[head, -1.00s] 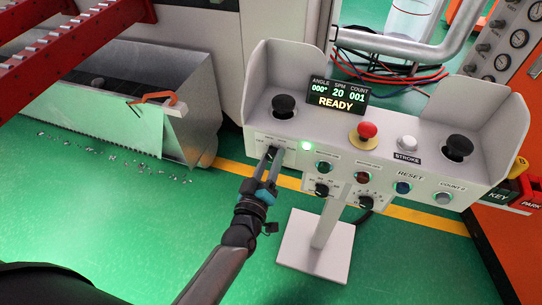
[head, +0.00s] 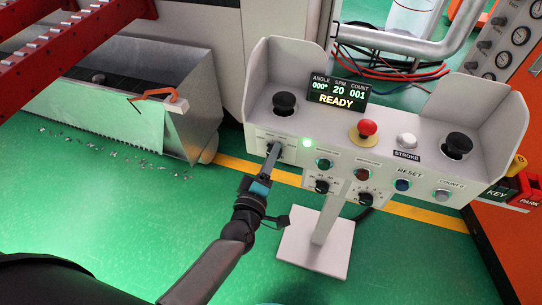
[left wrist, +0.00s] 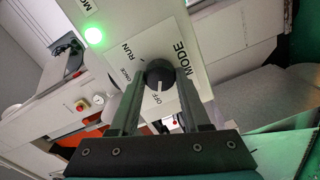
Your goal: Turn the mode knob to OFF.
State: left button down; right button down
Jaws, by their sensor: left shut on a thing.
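My right gripper is not in view.
The grey console (head: 330,130) carries a green lamp (head: 307,142), a READY display (head: 337,92), a red mushroom button (head: 367,128), black palm buttons and more knobs. A metal scrap bin (head: 190,115) stands to the left. The green floor in front is open.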

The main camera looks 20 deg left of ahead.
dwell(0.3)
pick_arm(q)
jog(key=shift+c, duration=2.1)
grip_release()
jog(key=shift+o, duration=0.3)
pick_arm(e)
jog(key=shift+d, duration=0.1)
pick_arm(q)
jog(key=shift+s, duration=0.15)
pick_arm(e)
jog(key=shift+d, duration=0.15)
pick_arm(q)
jog(key=s+p, duration=0.2)
jog(key=s, duration=1.3)
jog(key=shift+a+r, duration=0.2)
jog(key=shift+a, duration=0.05)
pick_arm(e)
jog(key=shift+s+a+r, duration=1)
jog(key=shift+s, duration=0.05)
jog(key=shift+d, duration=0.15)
